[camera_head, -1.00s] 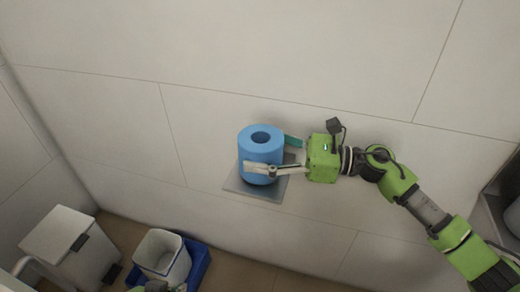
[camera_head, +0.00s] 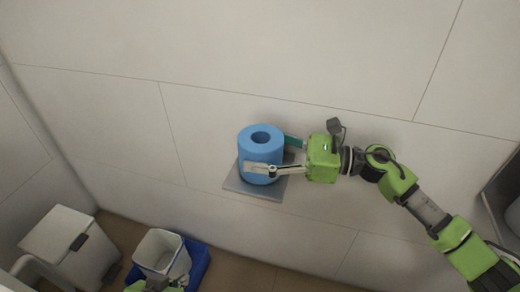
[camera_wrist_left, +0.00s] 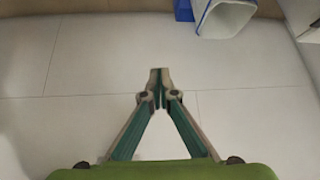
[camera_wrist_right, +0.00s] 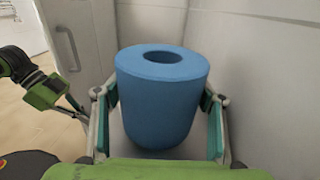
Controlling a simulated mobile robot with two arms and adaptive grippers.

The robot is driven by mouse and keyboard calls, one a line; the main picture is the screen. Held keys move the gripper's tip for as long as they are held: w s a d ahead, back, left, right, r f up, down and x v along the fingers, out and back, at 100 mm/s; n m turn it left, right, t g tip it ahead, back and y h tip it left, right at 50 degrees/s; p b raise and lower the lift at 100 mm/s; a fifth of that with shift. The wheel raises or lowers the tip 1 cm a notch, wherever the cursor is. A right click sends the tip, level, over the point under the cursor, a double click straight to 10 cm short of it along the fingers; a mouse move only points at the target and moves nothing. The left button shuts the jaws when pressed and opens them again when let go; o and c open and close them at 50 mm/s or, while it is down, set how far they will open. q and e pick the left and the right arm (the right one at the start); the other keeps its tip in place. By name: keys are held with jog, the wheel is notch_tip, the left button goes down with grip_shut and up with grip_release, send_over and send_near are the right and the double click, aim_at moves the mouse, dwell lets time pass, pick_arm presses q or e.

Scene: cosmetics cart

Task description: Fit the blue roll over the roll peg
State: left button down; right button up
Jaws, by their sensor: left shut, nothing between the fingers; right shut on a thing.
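The blue roll (camera_head: 261,146) stands upright, its centre hole facing up, over a grey wall plate (camera_head: 240,185). My right gripper (camera_head: 266,155) is shut on the roll, one finger on each side, and the roll also fills the middle of the right wrist view (camera_wrist_right: 160,95). The roll peg is not visible; whether it is inside the roll is hidden. I cannot tell whether the roll's bottom touches the plate. My left gripper (camera_wrist_left: 159,75) is shut and empty in the left wrist view, away from the roll. Part of the left arm shows at the bottom of the head view.
A white lidded bin (camera_head: 62,245) stands at the lower left. Beside it a white open bin (camera_head: 160,253) stands by a blue tub (camera_head: 199,262). The tiled wall (camera_head: 330,65) is close behind the roll. A dark-edged fixture (camera_head: 500,195) is at the right edge.

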pick_arm(q)
jog(key=shift+w+d+r+t, duration=0.2)
jog(key=shift+w+r, duration=0.1)
jog(key=shift+w, duration=0.2)
jog(key=shift+w+d+r+t, duration=0.1)
jog(key=shift+w+r+t, duration=0.15)
jog(key=shift+w, duration=0.2)
pick_arm(e)
jog(key=shift+f, duration=0.15)
dwell(0.3)
jog(key=o, duration=1.2)
pick_arm(q)
jog(key=shift+r, duration=0.1)
pick_arm(e)
jog(key=shift+o, duration=0.2)
